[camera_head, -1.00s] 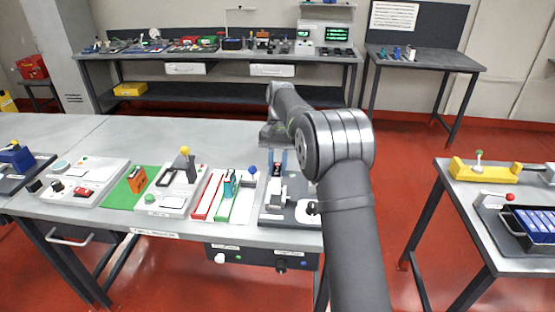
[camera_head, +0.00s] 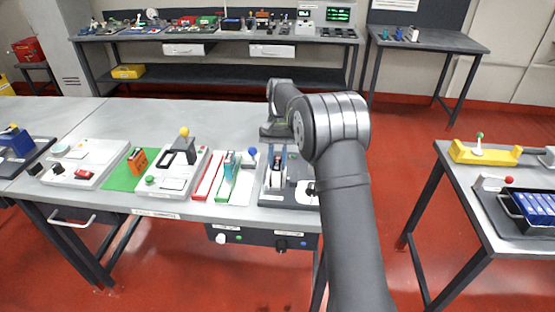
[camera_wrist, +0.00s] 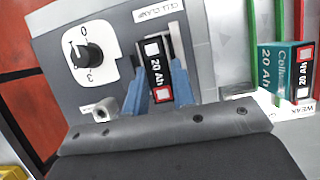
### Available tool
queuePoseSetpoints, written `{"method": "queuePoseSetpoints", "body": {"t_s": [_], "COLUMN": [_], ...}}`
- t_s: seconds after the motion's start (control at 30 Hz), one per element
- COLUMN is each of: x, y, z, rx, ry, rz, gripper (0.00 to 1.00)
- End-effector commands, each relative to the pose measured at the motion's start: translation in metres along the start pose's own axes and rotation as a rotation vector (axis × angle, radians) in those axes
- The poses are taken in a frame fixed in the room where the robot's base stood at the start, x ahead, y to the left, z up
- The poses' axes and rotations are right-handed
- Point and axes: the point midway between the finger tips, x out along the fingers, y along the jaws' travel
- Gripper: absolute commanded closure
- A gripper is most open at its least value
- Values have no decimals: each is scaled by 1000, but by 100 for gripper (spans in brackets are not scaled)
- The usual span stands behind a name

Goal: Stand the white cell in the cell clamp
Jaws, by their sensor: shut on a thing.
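The white cell shows its black "20 Ah" top (camera_wrist: 157,70) in the wrist view, with one red-edged and one white terminal. My gripper (camera_wrist: 160,88) is shut on it with blue fingers on either side. In the head view, my gripper (camera_head: 276,155) is over the cell clamp's dark base (camera_head: 290,196). The cell clamp (camera_wrist: 203,50) shows a pale block and a "CELL CLAMP" label in the wrist view, close beside the cell. The cell's lower end is hidden, so I cannot tell whether it touches the clamp floor.
A black dial (camera_wrist: 90,54) is on the clamp station. A teal cell (camera_wrist: 274,68) stands in the neighbouring red and green rack; it also shows in the head view (camera_head: 229,164). A blue-knobbed lever (camera_head: 252,153) is near my gripper.

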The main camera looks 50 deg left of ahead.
Motion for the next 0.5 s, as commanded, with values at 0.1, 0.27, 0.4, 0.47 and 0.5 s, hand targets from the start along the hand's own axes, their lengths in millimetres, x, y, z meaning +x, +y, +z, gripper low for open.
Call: {"method": "queuePoseSetpoints", "body": {"t_s": [0.1, 0.27, 0.4, 0.47, 0.5], "x": [0, 0, 1, 2, 3], "y": [0, 0, 0, 0, 0], "z": [0, 0, -1, -1, -1], "rx": [0, 0, 0, 0, 0], "ry": [0, 0, 0, 0, 0], "rz": [0, 0, 0, 0, 0], "gripper": [99, 99, 99, 99, 99]}}
